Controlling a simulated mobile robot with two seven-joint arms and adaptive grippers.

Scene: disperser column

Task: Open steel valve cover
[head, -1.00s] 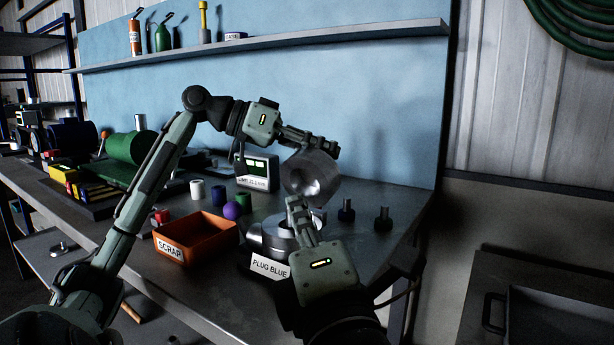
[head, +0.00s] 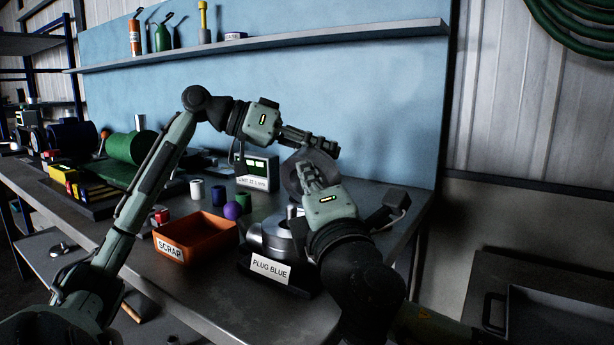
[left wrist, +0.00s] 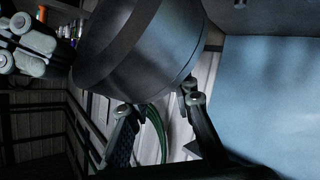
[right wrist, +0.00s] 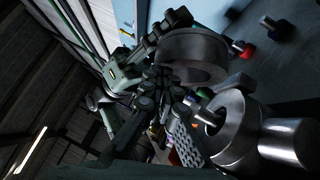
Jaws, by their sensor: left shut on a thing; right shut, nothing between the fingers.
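The steel valve cover (head: 318,160) is a round metal piece. My left gripper (head: 318,146) is shut on its edge and holds it tilted, above and apart from the steel valve body (head: 272,235). The cover fills the top of the left wrist view (left wrist: 140,45), with the left fingers (left wrist: 160,108) below it. The body stands upright on the bench, and its open top shows in the right wrist view (right wrist: 228,125). My right gripper (head: 306,172) is shut and empty in front of the cover, hiding part of it. I cannot tell whether they touch.
A "PLUG BLUE" label (head: 270,268) is in front of the body. An orange scrap bin (head: 200,240) stands to its left, with a purple ball (head: 232,210) and small coloured cylinders behind. A grey display box (head: 256,172) stands at the back. The bench's right edge is close.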

